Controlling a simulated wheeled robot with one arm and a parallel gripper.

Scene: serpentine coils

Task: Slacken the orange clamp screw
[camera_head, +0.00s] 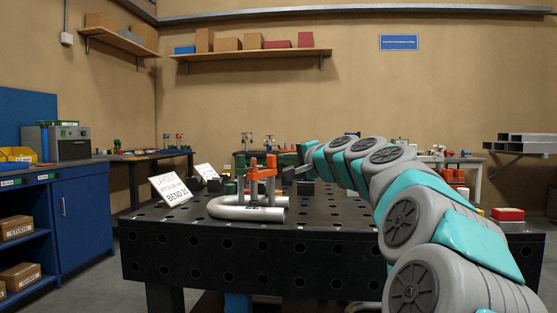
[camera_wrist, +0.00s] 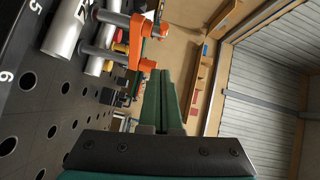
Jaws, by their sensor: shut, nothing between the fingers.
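Orange clamp parts (camera_head: 262,176) stand upright over a silver U-shaped pipe (camera_head: 228,211) on the dark perforated table. Which orange part is the screw is hard to tell. My gripper (camera_head: 291,172) is just right of the clamp in the head view. In the wrist view its long green fingers (camera_wrist: 162,74) are together and empty, their tips close to the orange part in the picture; contact cannot be told.
A white sign (camera_head: 173,191) reading BEND stands left of the pipe on the perforated table (camera_head: 330,215). Green and dark fixtures stand behind the clamp. A red-topped box (camera_head: 507,214) is at the right. The table's front area is clear.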

